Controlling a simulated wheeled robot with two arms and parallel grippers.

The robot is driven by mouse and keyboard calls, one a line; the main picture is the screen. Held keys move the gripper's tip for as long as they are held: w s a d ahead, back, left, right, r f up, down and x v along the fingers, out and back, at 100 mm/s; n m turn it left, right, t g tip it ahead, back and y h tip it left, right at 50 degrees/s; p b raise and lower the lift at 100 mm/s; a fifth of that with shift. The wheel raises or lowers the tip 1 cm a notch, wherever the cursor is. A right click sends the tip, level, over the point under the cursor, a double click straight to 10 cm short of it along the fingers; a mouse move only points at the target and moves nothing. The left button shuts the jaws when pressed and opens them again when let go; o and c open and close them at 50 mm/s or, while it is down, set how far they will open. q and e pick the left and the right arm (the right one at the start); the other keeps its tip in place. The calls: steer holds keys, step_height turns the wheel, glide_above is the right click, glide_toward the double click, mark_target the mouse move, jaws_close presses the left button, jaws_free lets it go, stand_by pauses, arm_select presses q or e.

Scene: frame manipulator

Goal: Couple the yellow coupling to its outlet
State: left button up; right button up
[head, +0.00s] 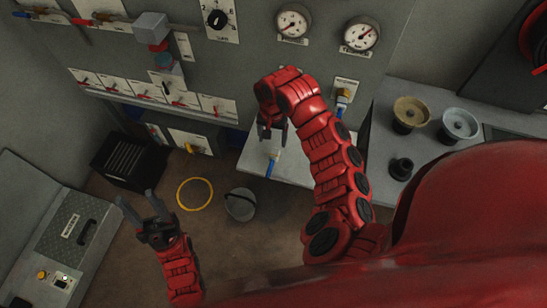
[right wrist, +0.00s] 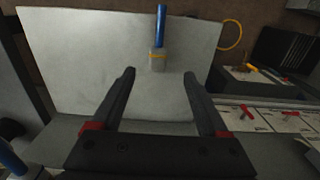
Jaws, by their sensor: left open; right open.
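The coupling (head: 273,154) is a pale grey piece on the end of a blue hose (head: 270,169). In the right wrist view, the coupling (right wrist: 158,59) shows a yellow band and lies on a pale shelf. My right gripper (head: 273,135) is open and empty above the shelf. In its wrist view the fingertips (right wrist: 160,75) point at the coupling, which lies just beyond them, roughly centred. My left gripper (head: 135,197) is open and empty, low at the left.
The grey wall panel (head: 250,55) carries gauges, a dial and several red-handled valves. A bench at the right holds a brass flanged piece (head: 410,112), a grey one (head: 460,123) and a black one (head: 401,168). A bucket (head: 240,204) and yellow ring (head: 195,194) are on the floor.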

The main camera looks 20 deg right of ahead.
steer(key=p, duration=0.1)
glide_above(274, 155)
step_height(274, 155, down, 5)
steer(key=shift+a+r, duration=0.1)
steer(key=shift+f, duration=0.4)
steer(key=shift+f+p, duration=0.2)
steer(key=shift+p, duration=0.2)
step_height(274, 155, down, 4)
steer(key=shift+w+r+p, duration=0.1)
steer(key=shift+r+p, duration=0.1)
steer(key=shift+p, duration=0.25)
steer(key=shift+f, duration=0.6)
